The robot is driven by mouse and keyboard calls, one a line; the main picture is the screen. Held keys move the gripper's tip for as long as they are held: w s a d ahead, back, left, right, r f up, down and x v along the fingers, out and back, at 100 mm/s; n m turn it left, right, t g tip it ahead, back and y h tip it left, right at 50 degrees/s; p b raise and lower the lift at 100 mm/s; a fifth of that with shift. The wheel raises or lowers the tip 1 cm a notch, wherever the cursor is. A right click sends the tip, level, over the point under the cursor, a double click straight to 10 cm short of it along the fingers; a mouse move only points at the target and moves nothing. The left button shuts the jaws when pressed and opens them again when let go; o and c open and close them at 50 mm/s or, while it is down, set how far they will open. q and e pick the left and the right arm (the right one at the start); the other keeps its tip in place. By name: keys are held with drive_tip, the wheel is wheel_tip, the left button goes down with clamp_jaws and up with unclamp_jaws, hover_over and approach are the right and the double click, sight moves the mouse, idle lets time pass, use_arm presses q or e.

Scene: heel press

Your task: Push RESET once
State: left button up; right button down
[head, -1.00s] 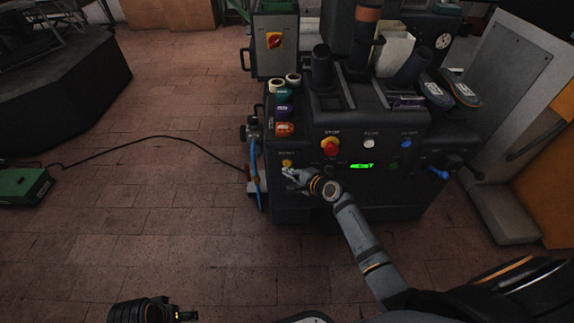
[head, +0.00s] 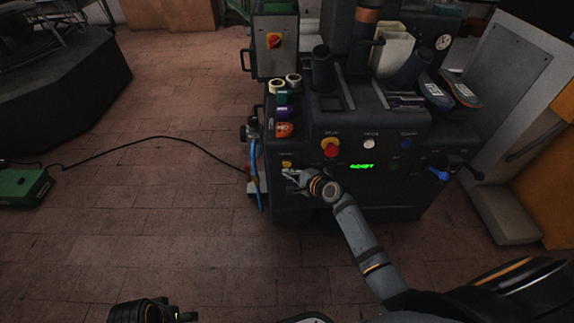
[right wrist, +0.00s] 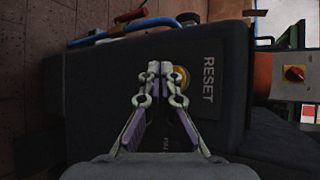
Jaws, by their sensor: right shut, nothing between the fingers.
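The RESET button is a yellow round button (head: 286,164) at the lower left of the dark machine's front panel. In the right wrist view the yellow button (right wrist: 181,77) sits beside the RESET label (right wrist: 208,79), partly hidden by my fingers. My right gripper (head: 289,173) is shut and empty, with its fingertips just at the button; in the right wrist view the closed fingertips (right wrist: 160,68) overlap its left edge. I cannot tell whether they touch it. A part of my left arm (head: 150,312) shows at the bottom edge; its fingers cannot be made out clearly.
A blue hose (head: 256,175) hangs at the machine's left side. The floor at left is open, crossed by a black cable.

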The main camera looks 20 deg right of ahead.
drive_tip(key=shift+w+d, duration=0.1)
drive_tip(key=shift+w, duration=0.3)
drive_tip(key=shift+w+d, duration=0.15)
drive_tip(key=shift+w, duration=0.3)
idle(0.9)
drive_tip(key=shift+s+a+p, duration=0.25)
drive_tip(key=shift+s+p, duration=0.25)
drive_tip(key=shift+s, duration=0.35)
drive_tip(key=s+p, duration=0.1)
drive_tip(key=s, duration=0.1)
drive_tip(key=s+a+p, duration=0.1)
drive_tip(key=s, duration=0.1)
drive_tip(key=shift+s+a, duration=0.2)
drive_tip(key=shift+s, duration=0.2)
